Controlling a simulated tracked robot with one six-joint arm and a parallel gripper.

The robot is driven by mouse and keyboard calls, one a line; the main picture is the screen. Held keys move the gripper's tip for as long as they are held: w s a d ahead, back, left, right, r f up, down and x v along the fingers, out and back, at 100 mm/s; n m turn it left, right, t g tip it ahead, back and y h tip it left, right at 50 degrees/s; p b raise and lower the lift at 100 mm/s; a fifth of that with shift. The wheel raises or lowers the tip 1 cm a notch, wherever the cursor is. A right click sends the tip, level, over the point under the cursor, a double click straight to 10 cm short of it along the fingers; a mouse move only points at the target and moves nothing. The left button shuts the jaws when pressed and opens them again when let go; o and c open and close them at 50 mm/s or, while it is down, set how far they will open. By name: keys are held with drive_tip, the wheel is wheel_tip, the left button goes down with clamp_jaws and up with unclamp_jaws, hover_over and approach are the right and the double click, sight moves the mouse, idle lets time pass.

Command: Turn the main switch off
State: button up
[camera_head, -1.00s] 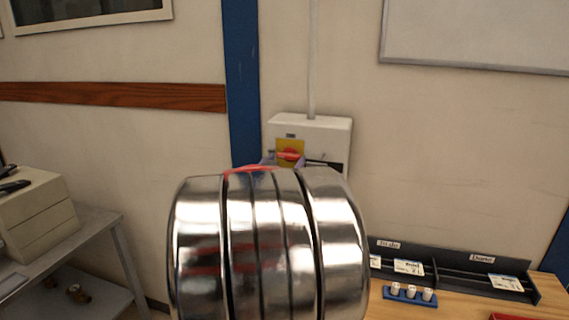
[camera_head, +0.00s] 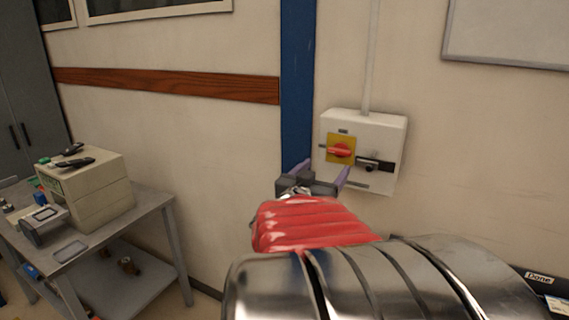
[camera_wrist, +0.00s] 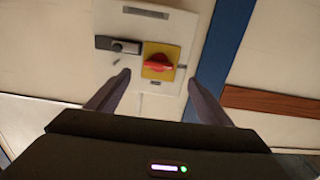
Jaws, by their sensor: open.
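The main switch is a red rotary knob (camera_head: 341,150) on a yellow plate (camera_head: 333,140), set on a white wall box (camera_head: 385,130). In the head view the knob's handle lies about horizontal. In the wrist view the knob (camera_wrist: 158,63) appears upside down, between and beyond the two fingers. My gripper (camera_head: 322,176) is open and empty, just in front of and below the box. In the wrist view my gripper (camera_wrist: 160,80) has its fingers spread to either side of the knob, seemingly apart from it. My arm hides part of the lower scene.
A black latch (camera_head: 374,165) sits on the box right of the knob. A blue post (camera_head: 298,90) stands left of it. A grey table (camera_head: 150,207) with a beige instrument (camera_head: 100,190) stands at the left. A whiteboard (camera_head: 510,35) hangs at upper right.

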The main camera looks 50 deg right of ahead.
drive_tip(key=shift+s+a+f, duration=0.1)
drive_tip(key=shift+s+a, duration=0.05)
drive_tip(key=shift+a, duration=0.9)
drive_tip(key=shift+s+a, duration=0.15)
drive_tip(key=shift+a, duration=0.85)
drive_tip(key=w+a+f+n+t+y, duration=0.1)
drive_tip(key=w+a+n+t+y, duration=0.25)
drive_tip(key=w+a, duration=0.4)
drive_tip(key=w+a+f+n+t+y, duration=0.25)
drive_tip(key=w+a+y, duration=0.2)
drive_tip(key=a, duration=0.65)
drive_tip(key=w+a+f+n+t+y, duration=0.1)
drive_tip(key=w+a+n+t+y, duration=0.4)
drive_tip(key=a, duration=0.4)
drive_tip(key=s+a+f+n+g+y, duration=0.1)
drive_tip(key=s+a+f+g+y, duration=0.1)
drive_tip(key=a, duration=0.4)
drive_tip(key=s+a+f+n+g+y, duration=0.1)
drive_tip(key=s+a+f+n+y, duration=0.1)
drive_tip(key=a, duration=0.4)
drive_tip(key=s+a+f+n+g, duration=0.1)
drive_tip(key=s+a+f+g, duration=0.1)
drive_tip(key=s, duration=0.3)
drive_tip(key=s+a+f+n+g, duration=0.1)
drive_tip(key=s+a+f+g, duration=0.2)
drive_tip(key=s, duration=0.3)
drive_tip(key=shift+y, duration=0.4)
